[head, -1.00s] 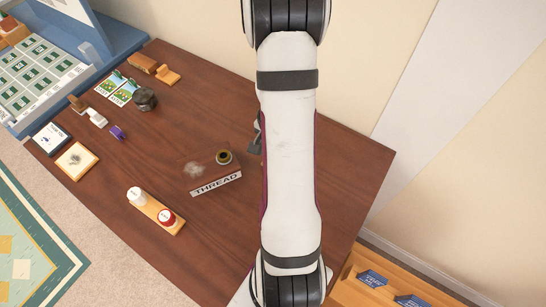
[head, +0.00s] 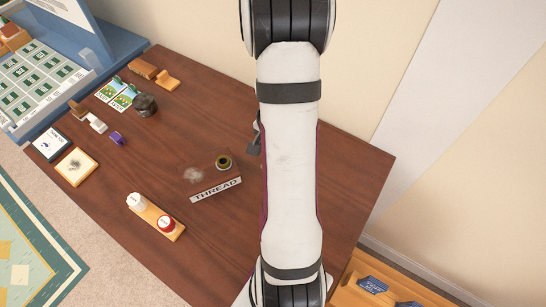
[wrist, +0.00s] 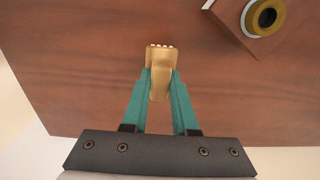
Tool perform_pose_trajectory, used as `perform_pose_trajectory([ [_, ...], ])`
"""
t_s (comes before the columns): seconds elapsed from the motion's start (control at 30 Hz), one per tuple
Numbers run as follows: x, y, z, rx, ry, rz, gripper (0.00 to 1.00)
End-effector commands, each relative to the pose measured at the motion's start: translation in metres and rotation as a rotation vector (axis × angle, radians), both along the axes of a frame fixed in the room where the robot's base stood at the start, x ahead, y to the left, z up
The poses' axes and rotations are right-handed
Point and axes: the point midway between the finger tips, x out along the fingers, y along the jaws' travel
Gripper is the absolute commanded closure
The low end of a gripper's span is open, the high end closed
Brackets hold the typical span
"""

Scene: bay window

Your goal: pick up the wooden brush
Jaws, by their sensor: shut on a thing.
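The wooden brush (wrist: 159,60) is a small tan piece with pale bristle tufts along its far end in the wrist view. My gripper (wrist: 161,74) has its two teal fingers closed on either side of it. The brush points away from the gripper palm, over the brown table top. How far it is above the table I cannot tell. In the head view my own arm hides the brush and the fingers; only a dark part shows at the arm's left edge.
Cards and small blocks lie at the left. A wall is behind.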

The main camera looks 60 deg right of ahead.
Motion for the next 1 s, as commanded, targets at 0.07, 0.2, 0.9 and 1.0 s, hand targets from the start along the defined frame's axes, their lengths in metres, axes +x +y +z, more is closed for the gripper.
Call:
perform_pose_trajectory([
  [0.07,0.001,-0.001,0.015,-0.005,-0.003,0.001,1.00],
  [0.2,-0.021,-0.003,0.036,-0.003,-0.002,-0.005,1.00],
  [0.9,-0.117,-0.012,0.093,0.000,0.000,0.002,1.00],
  [1.0,-0.116,-0.012,0.093,0.000,0.000,0.002,0.77],
])
